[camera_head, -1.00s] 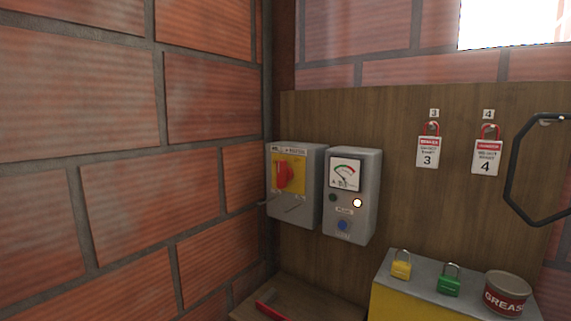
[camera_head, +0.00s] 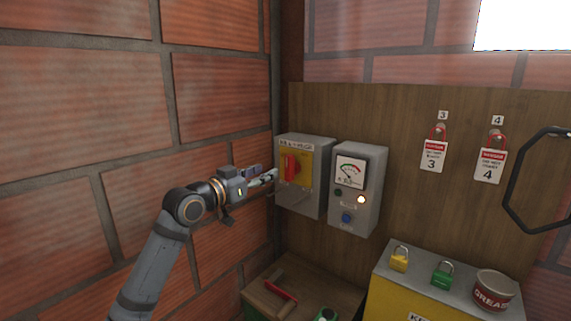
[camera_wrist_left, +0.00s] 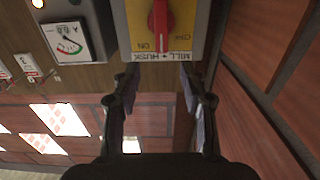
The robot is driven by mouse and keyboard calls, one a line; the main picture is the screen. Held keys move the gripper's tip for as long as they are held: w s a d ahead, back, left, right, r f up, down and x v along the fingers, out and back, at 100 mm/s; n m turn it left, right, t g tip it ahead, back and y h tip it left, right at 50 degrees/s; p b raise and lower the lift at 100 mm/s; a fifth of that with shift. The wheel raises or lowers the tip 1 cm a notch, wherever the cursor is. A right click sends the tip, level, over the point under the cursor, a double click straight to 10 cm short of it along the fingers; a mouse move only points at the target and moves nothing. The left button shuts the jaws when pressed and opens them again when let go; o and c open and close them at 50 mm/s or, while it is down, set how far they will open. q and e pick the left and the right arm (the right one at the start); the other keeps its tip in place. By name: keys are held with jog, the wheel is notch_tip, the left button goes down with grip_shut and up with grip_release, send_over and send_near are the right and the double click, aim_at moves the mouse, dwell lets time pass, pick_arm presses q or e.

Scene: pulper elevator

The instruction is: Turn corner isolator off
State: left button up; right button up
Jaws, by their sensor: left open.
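The corner isolator (camera_head: 311,187) is a grey box on the wooden board beside the brick corner, with a yellow plate and a red rotary handle (camera_head: 291,167). The handle stands upright in the head view. My left gripper (camera_head: 268,176) is just left of the isolator in the head view. In the wrist view its two fingers (camera_wrist_left: 162,82) are open and empty, spread below the handle. My right gripper is not in view.
A grey meter box (camera_head: 372,208) with a lit lamp hangs right of the isolator. Tags 3 (camera_head: 433,157) and 4 (camera_head: 489,165) hang farther right. A yellow padlock (camera_head: 399,259), a green padlock (camera_head: 442,273) and a grease tin (camera_head: 493,291) stand on a yellow cabinet. The brick wall (camera_head: 80,150) is close on the left.

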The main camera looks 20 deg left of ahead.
aim_at(287, 163)
pick_arm(q)
jog(key=p+x, duration=0.5)
jog(key=x, duration=0.4)
jog(key=shift+w, duration=0.35)
jog(key=shift+w+d+f, duration=0.15)
jog(key=shift+w+f, duration=0.05)
jog(key=shift+w, duration=0.3)
jog(key=shift+c, duration=0.3)
grip_shut()
